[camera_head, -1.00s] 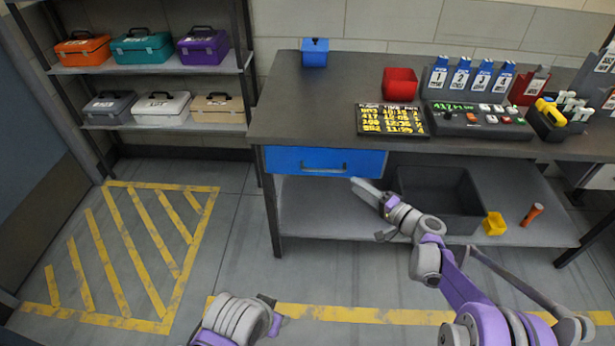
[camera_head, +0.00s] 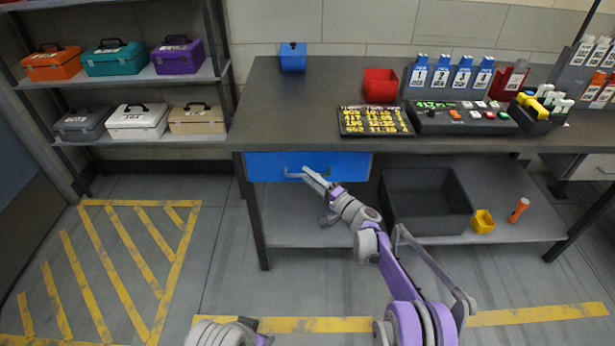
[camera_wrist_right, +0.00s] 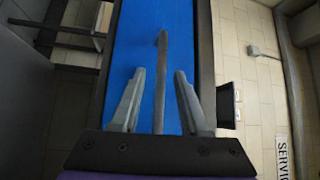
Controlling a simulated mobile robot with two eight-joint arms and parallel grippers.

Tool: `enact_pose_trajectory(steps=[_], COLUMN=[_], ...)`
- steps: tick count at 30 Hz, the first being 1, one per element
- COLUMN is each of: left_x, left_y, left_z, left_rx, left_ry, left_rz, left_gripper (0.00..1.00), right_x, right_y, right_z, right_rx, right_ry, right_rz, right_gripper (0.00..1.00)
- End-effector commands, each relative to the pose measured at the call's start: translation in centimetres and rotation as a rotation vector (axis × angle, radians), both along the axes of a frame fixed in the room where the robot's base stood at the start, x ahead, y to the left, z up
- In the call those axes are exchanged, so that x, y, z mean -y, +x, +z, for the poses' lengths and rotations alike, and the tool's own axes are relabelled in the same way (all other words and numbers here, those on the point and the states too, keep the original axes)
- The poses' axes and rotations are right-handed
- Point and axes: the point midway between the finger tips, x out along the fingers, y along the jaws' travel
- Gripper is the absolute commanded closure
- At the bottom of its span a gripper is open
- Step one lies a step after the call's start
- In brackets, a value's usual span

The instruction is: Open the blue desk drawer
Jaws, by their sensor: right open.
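The blue desk drawer (camera_head: 262,166) sits closed under the left part of the desk top, with a grey bar handle (camera_head: 294,174) on its front. My right gripper (camera_head: 316,178) is at the right part of the handle. In the right wrist view my right gripper (camera_wrist_right: 157,95) is open, and the handle (camera_wrist_right: 161,85) runs between its two fingers with a gap on each side. The blue drawer front (camera_wrist_right: 135,40) fills the middle behind them. My left gripper (camera_head: 250,326) shows only partly at the bottom of the head view, and its jaws cannot be made out.
The desk top (camera_head: 290,105) holds a blue bin (camera_head: 293,57), a red bin (camera_head: 380,86), a display board (camera_head: 375,121) and a control panel (camera_head: 460,118). A black crate (camera_head: 426,205) stands on the lower shelf, right of my right arm. Floor before the desk is clear.

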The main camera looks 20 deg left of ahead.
Motion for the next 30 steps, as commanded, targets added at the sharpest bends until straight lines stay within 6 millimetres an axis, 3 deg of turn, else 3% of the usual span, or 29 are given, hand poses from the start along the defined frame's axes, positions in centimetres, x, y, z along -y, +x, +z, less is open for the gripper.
enact_pose_trajectory(steps=[12,20,30], left_x=[0.0,0.0,0.0], left_y=[0.02,0.01,0.01], left_z=[-0.16,-0.17,-0.17], left_rx=[-0.001,-0.001,-0.001], left_ry=[0.0,0.0,0.0], left_rz=[0.0,0.0,0.0], left_gripper=[0.5,0.5,0.5], right_x=[-0.92,-0.91,-0.9], right_y=[0.49,0.49,0.48], right_z=[0.2,0.19,0.19], right_rx=[0.0,0.0,0.0], right_ry=[0.0,0.0,0.0], right_rz=[0.0,0.0,0.0], right_gripper=[0.55,1.0,1.0])
